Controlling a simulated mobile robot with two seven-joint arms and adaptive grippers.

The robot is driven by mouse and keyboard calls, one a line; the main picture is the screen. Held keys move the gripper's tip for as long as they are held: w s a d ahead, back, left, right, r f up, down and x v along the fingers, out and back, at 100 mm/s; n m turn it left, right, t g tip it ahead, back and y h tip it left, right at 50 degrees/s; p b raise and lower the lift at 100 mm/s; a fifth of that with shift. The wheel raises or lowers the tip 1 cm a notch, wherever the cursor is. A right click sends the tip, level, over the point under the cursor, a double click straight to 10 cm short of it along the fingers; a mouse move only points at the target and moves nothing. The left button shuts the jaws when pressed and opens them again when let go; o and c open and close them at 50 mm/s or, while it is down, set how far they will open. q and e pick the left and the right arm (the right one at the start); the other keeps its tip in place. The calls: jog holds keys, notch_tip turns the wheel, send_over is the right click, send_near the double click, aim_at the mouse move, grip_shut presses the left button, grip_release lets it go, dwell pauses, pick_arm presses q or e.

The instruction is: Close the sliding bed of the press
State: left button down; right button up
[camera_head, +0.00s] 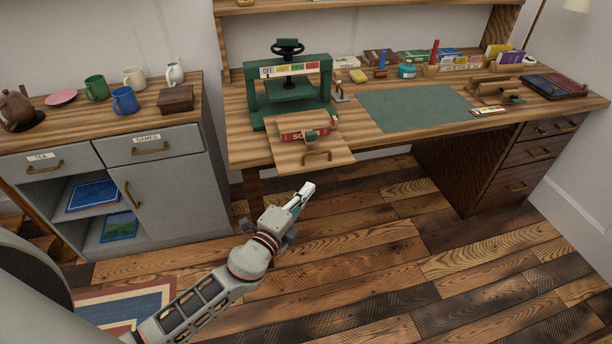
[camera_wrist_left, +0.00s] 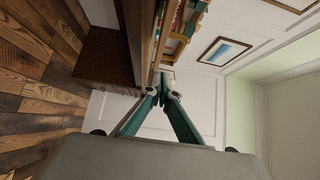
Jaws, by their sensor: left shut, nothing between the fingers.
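The green press (camera_head: 258,95) with a handwheel on top stands at the left part of the wooden desk. Its sliding bed (camera_head: 335,153), a wooden board, is pulled out toward me and overhangs the desk's front edge. A brass handle (camera_head: 317,156) sits at the bed's front. A red lettered block (camera_head: 300,132) lies on the bed. My left gripper (camera_head: 308,188) is shut and empty, in front of the bed and lower in the head view, apart from the handle. Its closed fingers also show in the left wrist view (camera_wrist_left: 164,88). My right gripper is not in view.
A green mat (camera_head: 415,106) lies on the desk right of the press. Coloured boxes and small tools line the desk's back. A grey cabinet (camera_head: 165,180) with mugs on top stands at the left. The plank floor (camera_head: 380,260) in front is clear.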

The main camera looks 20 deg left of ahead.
aim_at(293, 142)
pick_arm(q)
jog(key=w, duration=0.1)
jog(key=w+a, duration=0.1)
jog(key=w, duration=0.3)
jog(key=shift+a, duration=0.3)
jog(key=shift+w+a, duration=0.1)
jog(key=shift+w, duration=0.05)
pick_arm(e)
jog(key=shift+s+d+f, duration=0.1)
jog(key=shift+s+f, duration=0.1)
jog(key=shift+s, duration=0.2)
